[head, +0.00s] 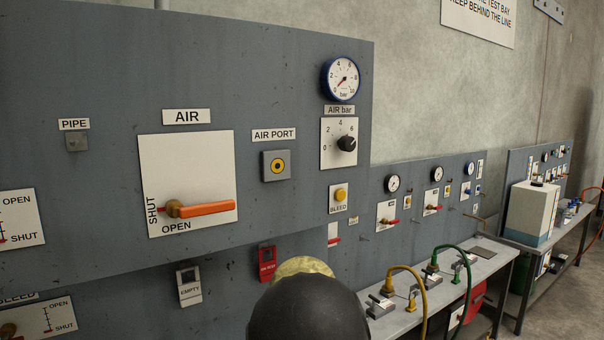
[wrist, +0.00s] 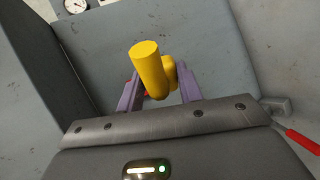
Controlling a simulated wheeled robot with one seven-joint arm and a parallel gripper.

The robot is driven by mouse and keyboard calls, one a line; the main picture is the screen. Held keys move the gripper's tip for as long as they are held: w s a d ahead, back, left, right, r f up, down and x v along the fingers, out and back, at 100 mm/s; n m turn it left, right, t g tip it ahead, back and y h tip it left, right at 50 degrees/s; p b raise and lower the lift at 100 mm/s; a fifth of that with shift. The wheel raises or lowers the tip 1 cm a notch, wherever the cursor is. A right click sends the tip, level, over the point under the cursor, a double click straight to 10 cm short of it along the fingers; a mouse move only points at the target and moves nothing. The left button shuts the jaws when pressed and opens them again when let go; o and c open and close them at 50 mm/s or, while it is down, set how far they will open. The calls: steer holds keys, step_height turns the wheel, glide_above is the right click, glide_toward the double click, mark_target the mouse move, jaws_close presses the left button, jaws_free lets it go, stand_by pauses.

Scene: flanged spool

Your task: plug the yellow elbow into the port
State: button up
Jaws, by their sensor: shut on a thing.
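The yellow elbow (wrist: 150,70) is held between the two purple fingers of my gripper (wrist: 158,80) in the wrist view. One thick leg of it points up and slightly left; a shorter part shows behind it at the right. My gripper is shut on it. The port (head: 277,166), under the AIR PORT label in the head view, is a grey square block with a yellow ring and a dark centre. Nothing sits in it.
Left of the port, the AIR valve's orange lever (head: 200,209) lies level above the word OPEN. A blue-rimmed gauge (head: 341,78), a black knob (head: 347,143) and a yellow BLEED button (head: 340,195) are at its right. A bench (head: 400,315) with hoses stands farther right.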

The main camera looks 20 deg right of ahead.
steer(key=s+a+r+n+t+y+p, duration=0.1)
steer(key=s+r+n+t+y+p, duration=0.1)
steer(key=r, duration=1.3)
steer(key=s+a+r+n+t+y+p, duration=0.2)
steer(key=s+r+n+t+y+p, duration=0.1)
steer(key=r, duration=1.3)
steer(key=s+n+y+p, duration=0.1)
steer(key=s+y+p, duration=0.1)
steer(key=y, duration=0.1)
steer(key=shift+s, duration=0.3)
steer(key=shift+w+a, duration=0.1)
steer(key=shift+p+x, duration=0.4)
steer(key=shift+x, duration=2.2)
steer(key=shift+w, duration=0.1)
steer(key=shift+w, duration=0.15)
